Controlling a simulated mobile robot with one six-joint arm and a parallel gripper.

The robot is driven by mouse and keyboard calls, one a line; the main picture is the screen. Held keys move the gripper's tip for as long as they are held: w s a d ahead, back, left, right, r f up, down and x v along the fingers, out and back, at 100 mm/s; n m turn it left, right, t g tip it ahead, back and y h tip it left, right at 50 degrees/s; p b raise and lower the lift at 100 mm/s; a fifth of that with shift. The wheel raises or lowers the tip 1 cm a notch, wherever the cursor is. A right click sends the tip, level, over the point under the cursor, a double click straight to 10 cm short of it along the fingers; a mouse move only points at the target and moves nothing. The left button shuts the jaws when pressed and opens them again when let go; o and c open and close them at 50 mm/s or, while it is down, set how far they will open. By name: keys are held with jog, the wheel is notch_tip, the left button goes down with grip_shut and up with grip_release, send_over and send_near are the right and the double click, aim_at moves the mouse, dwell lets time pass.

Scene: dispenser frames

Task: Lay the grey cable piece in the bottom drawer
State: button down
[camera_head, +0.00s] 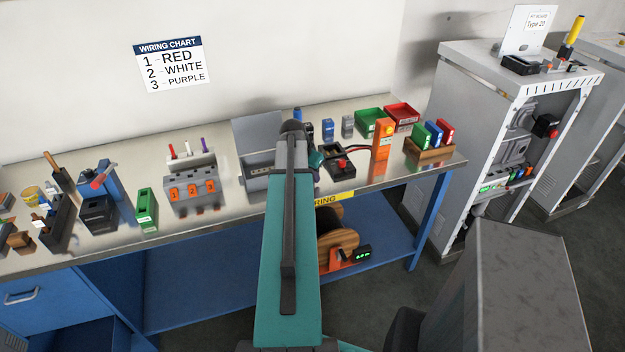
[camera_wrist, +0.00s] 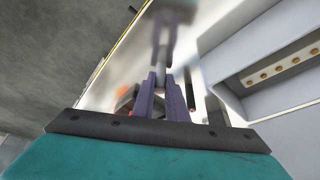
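My gripper's two purple fingers (camera_wrist: 161,92) show in the wrist view, close together over the shiny bench top. A short grey piece (camera_wrist: 161,76), which looks like the grey cable piece, sits between the fingertips, and the fingers appear shut on it. In the head view my own arm hides the gripper and the piece. A blue drawer cabinet stands under the bench at lower left, with a handled drawer front (camera_head: 24,296). Below it, a dark blue opening (camera_head: 88,334) looks like the bottom drawer pulled out; the frame edge cuts it off.
An open grey case (camera_head: 256,132) stands on the bench beside my arm. Terminal blocks (camera_head: 193,190), a green block (camera_head: 146,210) and tools crowd the bench left of it. Coloured bins (camera_head: 402,115) stand to the right. A cable reel (camera_head: 337,238) sits on the lower shelf.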

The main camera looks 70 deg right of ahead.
jog(key=shift+r, duration=0.2)
dwell(0.3)
jog(key=shift+r+b, duration=0.85)
jog(key=shift+r, duration=0.45)
jog(key=shift+a+r, duration=0.2)
jog(key=shift+a, duration=0.05)
jog(key=a+b, duration=0.5)
jog(key=a, duration=0.5)
jog(key=shift+s+a+r, duration=0.25)
jog(key=shift+s+r, duration=0.05)
jog(key=shift+r, duration=0.05)
jog(key=shift+b, duration=0.45)
